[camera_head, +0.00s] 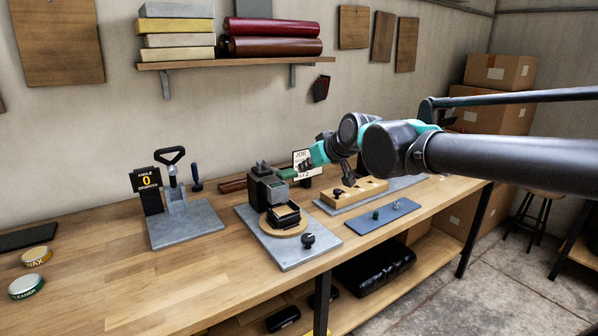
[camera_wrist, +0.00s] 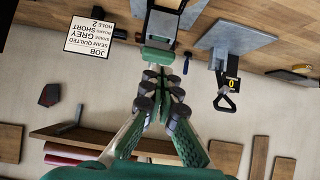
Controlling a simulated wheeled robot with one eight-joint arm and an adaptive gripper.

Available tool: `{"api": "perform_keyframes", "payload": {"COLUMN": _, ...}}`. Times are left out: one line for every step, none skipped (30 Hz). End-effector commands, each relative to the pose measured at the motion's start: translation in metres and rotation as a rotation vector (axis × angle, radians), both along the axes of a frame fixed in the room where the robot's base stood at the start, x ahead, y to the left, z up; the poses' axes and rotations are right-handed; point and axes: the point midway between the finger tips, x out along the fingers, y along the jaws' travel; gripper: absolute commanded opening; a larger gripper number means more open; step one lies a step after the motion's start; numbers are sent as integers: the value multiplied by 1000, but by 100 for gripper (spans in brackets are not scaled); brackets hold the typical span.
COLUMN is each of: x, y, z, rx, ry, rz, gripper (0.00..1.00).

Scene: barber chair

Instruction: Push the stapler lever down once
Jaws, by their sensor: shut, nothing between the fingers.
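No thing in view is plainly marked as a stapler. A dark grey block-shaped device (camera_head: 265,187) stands on a grey plate in the middle of the bench, with a black cradle (camera_head: 285,214) on a round wooden disc before it. To its left is a stand with a black loop-handled lever (camera_head: 170,157), raised; it also shows inverted in the wrist view (camera_wrist: 224,100). My gripper (camera_wrist: 160,76) is shut and empty. In the wrist view its tips lie close to a green block (camera_wrist: 157,57); I cannot tell whether they touch.
A job card (camera_wrist: 89,37) stands behind the bench work. A wooden block with knobs (camera_head: 352,192) and a blue mat (camera_head: 382,216) lie to the right. Wax and cleaner tins (camera_head: 37,256) sit at the left. A shelf (camera_head: 235,63) hangs above.

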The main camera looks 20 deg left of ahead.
Motion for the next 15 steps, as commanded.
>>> {"api": "perform_keyframes", "payload": {"x": -4, "y": -5, "z": 3, "rx": 0, "ry": 0, "rz": -1, "gripper": 0}}
{"api": "perform_keyframes", "payload": {"x": -5, "y": -7, "z": 5, "rx": 0, "ry": 0, "rz": -1, "gripper": 0}}
{"api": "perform_keyframes", "payload": {"x": -7, "y": -9, "z": 7, "rx": 0, "ry": 0, "rz": -1, "gripper": 0}}
{"api": "perform_keyframes", "payload": {"x": -9, "y": -11, "z": 8, "rx": 0, "ry": 0, "rz": -1, "gripper": 0}}
{"api": "perform_keyframes", "payload": {"x": -10, "y": -12, "z": 9, "rx": 0, "ry": 0, "rz": -1, "gripper": 0}}
{"api": "perform_keyframes", "payload": {"x": -11, "y": -13, "z": 11, "rx": 0, "ry": 0, "rz": -1, "gripper": 0}}
{"api": "perform_keyframes", "payload": {"x": -12, "y": -14, "z": 11, "rx": 0, "ry": 0, "rz": -1, "gripper": 0}}
{"api": "perform_keyframes", "payload": {"x": -12, "y": -15, "z": 12, "rx": 0, "ry": 0, "rz": -1, "gripper": 0}}
{"api": "perform_keyframes", "payload": {"x": -13, "y": -16, "z": 13, "rx": 0, "ry": 0, "rz": -1, "gripper": 0}}
{"api": "perform_keyframes", "payload": {"x": -13, "y": -16, "z": 13, "rx": 0, "ry": 0, "rz": -1, "gripper": 0}}
{"api": "perform_keyframes", "payload": {"x": -13, "y": -16, "z": 13, "rx": 0, "ry": 0, "rz": -1, "gripper": 0}}
{"api": "perform_keyframes", "payload": {"x": -13, "y": -16, "z": 13, "rx": 0, "ry": 0, "rz": -1, "gripper": 0}}
{"api": "perform_keyframes", "payload": {"x": -13, "y": -16, "z": 13, "rx": 0, "ry": 0, "rz": -1, "gripper": 0}}
{"api": "perform_keyframes", "payload": {"x": -13, "y": -16, "z": 13, "rx": 0, "ry": 0, "rz": -1, "gripper": 0}}
{"api": "perform_keyframes", "payload": {"x": -13, "y": -16, "z": 13, "rx": 0, "ry": 0, "rz": -1, "gripper": 0}}
